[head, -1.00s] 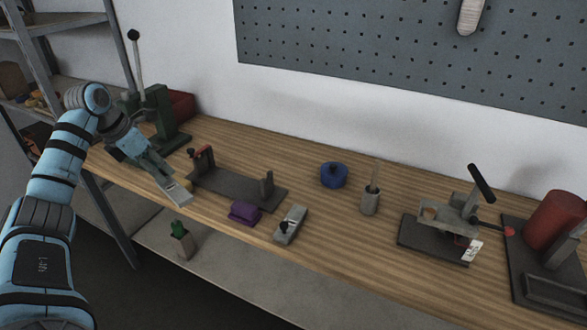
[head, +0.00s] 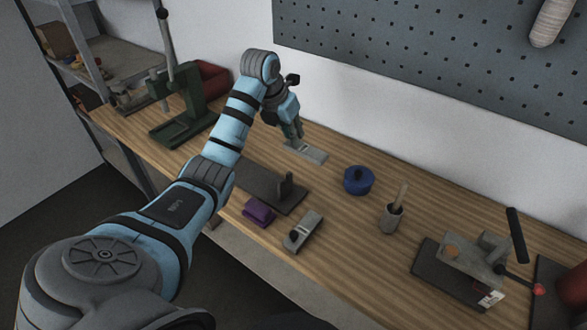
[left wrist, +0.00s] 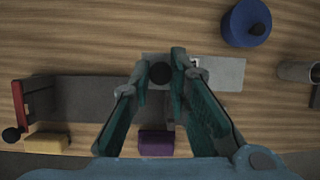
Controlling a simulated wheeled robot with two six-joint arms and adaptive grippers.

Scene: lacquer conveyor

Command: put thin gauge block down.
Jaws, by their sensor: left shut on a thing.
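The thin gauge block (head: 307,151) is a flat grey plate with a small light label. My left gripper (head: 294,136) is shut on its left end, and the rest of the plate sticks out to the right. In the left wrist view the block (left wrist: 225,73) extends right from between the fingertips (left wrist: 158,72); a dark round knob shows between them. The block looks level, behind the dark fixture and left of the blue tin. I cannot tell whether it touches the table. My right gripper is not in view.
The dark fixture base (head: 250,184) and a purple block (head: 258,211) lie in front. A blue tin (head: 358,181) and a grey cup (head: 390,218) stand to the right. A grey tool with a black knob (head: 304,232) lies near the front edge. A green press (head: 185,115) stands left.

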